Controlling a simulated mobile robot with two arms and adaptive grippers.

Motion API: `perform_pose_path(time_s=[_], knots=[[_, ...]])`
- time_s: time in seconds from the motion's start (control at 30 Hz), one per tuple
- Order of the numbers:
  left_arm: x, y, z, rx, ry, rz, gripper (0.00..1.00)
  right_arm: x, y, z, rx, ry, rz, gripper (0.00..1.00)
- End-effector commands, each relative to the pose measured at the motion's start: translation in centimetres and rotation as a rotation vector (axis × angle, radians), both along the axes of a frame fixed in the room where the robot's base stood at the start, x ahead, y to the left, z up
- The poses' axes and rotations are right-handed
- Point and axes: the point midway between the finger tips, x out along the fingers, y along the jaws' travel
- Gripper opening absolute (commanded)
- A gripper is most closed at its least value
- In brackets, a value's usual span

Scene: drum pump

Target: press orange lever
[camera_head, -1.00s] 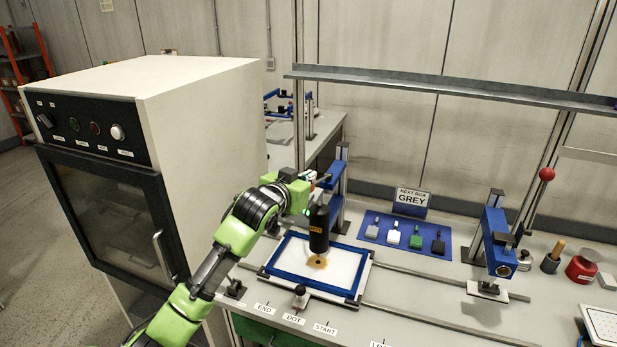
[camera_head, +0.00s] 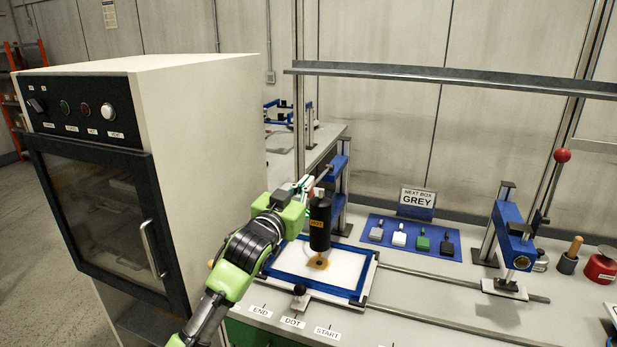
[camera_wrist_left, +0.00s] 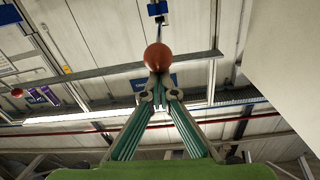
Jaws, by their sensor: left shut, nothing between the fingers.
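An orange-red ball knob (camera_wrist_left: 158,57) shows in the left wrist view, on a thin rod that runs up to a small blue part. My left gripper (camera_wrist_left: 158,84) is shut and empty, its fingertips just below the ball in that picture. I cannot tell whether they touch it. In the head view my left gripper (camera_head: 302,186) is behind and left of a black cylinder (camera_head: 320,224), near a blue post stand (camera_head: 338,180). The orange knob is not clearly visible there. My right gripper is not in view.
A blue-framed screen (camera_head: 318,293) lies under the cylinder. A large pale cabinet (camera_head: 205,120) stands close to my left arm. Rails (camera_head: 440,276) cross the bench.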

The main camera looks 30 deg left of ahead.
Motion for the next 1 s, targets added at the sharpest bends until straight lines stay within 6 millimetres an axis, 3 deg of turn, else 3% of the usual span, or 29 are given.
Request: perform_pose_path(time_s=[0.03, 0.1, 0.3, 0.4, 1.0], knots=[[-0.1, -0.1, -2.1, 0.002, -0.019, 0.001, 0.00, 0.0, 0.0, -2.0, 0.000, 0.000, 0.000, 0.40], [-0.1, -0.1, -3.1, 0.010, -0.059, 0.000, 0.00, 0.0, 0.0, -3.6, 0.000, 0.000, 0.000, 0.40], [-0.3, -0.1, -5.4, 0.039, -0.174, 0.001, 0.00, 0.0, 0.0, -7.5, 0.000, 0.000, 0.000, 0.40], [-0.2, -0.1, -6.1, 0.050, -0.222, 0.001, 0.00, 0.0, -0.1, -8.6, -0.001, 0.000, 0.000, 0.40], [0.1, 0.0, -8.4, 0.048, -0.208, 0.001, 0.00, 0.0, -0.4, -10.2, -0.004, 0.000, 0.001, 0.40]])
